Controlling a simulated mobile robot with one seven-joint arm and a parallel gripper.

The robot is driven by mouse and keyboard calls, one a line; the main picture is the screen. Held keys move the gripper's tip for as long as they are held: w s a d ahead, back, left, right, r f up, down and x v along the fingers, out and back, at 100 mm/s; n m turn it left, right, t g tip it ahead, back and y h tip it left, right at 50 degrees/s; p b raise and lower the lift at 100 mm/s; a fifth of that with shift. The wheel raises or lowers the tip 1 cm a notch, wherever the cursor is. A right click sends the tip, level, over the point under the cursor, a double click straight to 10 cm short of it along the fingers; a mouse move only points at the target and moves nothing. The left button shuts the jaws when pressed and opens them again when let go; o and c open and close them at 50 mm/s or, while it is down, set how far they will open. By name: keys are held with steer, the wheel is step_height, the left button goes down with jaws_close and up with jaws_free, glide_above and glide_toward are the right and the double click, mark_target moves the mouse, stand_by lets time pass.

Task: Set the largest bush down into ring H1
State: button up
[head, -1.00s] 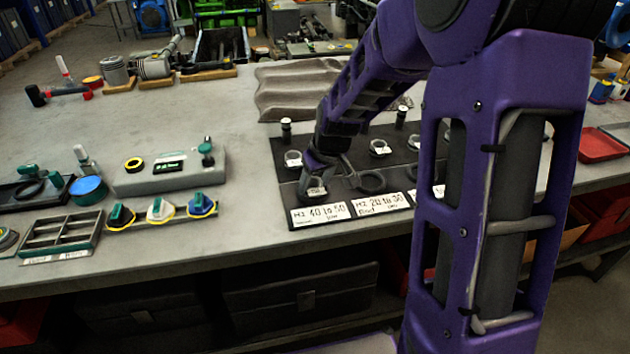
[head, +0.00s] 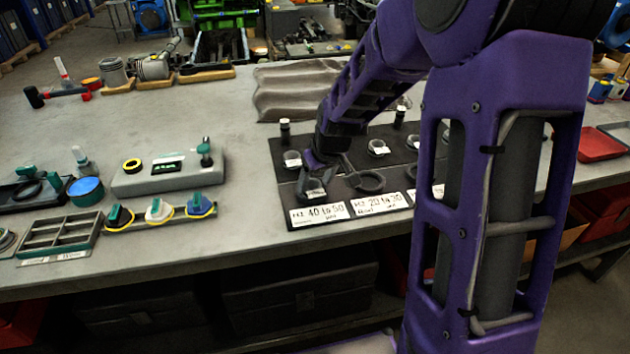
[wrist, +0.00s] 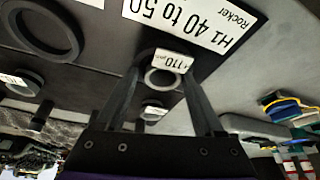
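A pale bush (wrist: 163,79) with a white "+110" tag is between my gripper's fingertips (wrist: 163,72) in the wrist view. A dark ring, H1 (wrist: 146,53), shows partly behind it, next to the "H1 40 to 50" label (wrist: 190,18). The bush looks roughly centred over or in this ring; how deep it sits is unclear. In the head view my gripper (head: 317,182) is low at H1, just behind the label (head: 320,214). The fingers flank the bush, but whether they touch it is unclear.
A second dark ring (head: 368,181) lies just right of H1, with the "H2 20 to 30" label (head: 379,203) in front. Other tagged bushes stand behind, one at the left (head: 292,160) and one further right (head: 378,148). Bare bench top (head: 240,235) lies left of the dark mat.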

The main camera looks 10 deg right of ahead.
steer(key=p+v, duration=0.6)
steer(key=v, duration=1.1)
steer(key=shift+r, duration=0.15)
steer(key=shift+s, duration=0.1)
